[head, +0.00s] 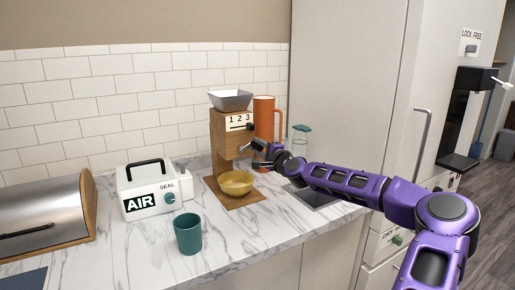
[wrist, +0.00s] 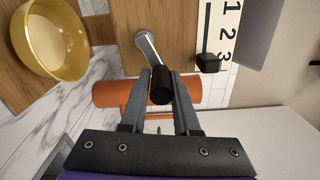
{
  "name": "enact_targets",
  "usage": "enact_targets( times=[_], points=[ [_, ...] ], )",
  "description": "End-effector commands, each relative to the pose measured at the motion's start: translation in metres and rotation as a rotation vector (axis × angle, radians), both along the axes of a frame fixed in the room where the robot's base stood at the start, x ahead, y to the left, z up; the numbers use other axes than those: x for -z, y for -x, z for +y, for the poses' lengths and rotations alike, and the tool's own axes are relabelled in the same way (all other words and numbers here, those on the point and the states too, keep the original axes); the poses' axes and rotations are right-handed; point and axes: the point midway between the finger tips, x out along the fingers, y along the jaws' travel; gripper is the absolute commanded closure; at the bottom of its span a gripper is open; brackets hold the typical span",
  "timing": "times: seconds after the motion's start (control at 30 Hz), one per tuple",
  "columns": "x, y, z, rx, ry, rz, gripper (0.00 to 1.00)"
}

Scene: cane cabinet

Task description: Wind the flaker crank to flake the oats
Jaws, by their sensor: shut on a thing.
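The flaker is a wooden mill (head: 221,137) with a grey hopper (head: 231,100) on top and a "1 2 3" scale with a black slider (wrist: 208,62). Its crank has a silver arm (wrist: 147,46) and a black handle (wrist: 161,90). My gripper (head: 262,156) is beside the mill's right side; in the wrist view my gripper (wrist: 161,80) is shut on the crank handle, one finger on each side. A yellow bowl (head: 236,184) stands on the mill's base and also shows in the wrist view (wrist: 48,40). No oats are visible.
An orange pitcher (head: 264,116) stands close behind my gripper. A glass jar with a green lid (head: 301,129) is to the right. A white AIR box (head: 148,187), a teal cup (head: 188,234) and a bread box (head: 45,220) stand left.

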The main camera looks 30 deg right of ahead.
Motion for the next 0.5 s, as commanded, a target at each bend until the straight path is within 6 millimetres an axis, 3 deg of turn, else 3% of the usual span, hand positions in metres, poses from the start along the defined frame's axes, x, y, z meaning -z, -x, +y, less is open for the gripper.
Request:
enact_targets(
  times=[0.4,0.43,0.5],
  points=[
    [-0.0013,-0.0006,0.0049,-0.009,-0.008,0.000,1.00],
    [-0.0013,-0.0007,0.0049,-0.009,-0.007,0.000,0.69],
    [-0.0016,-0.0007,0.0047,-0.009,-0.007,-0.001,0.56]
  ],
)
